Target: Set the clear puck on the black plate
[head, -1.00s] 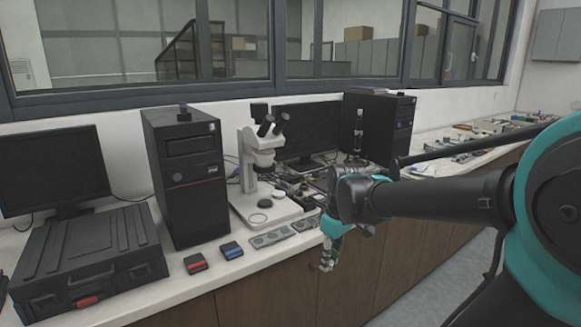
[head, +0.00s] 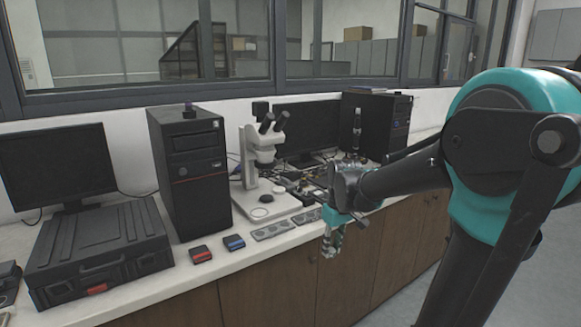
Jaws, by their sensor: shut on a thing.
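My gripper (head: 331,243) hangs pointing down in front of the bench edge, right of the microscope. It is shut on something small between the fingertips. I take this to be the clear puck, but it is too small to make out. A small dark disc, which looks like the black plate (head: 266,198), lies on the pale base of the microscope. A second round outline (head: 262,212) shows nearer the front of that base. My gripper is apart from both and to their right.
The white microscope (head: 252,160) stands on the bench between a black computer tower (head: 188,175) and a monitor (head: 308,127). Red (head: 200,254) and blue (head: 234,243) boxes and grey plates (head: 271,231) line the front edge. A black case (head: 97,250) is at left.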

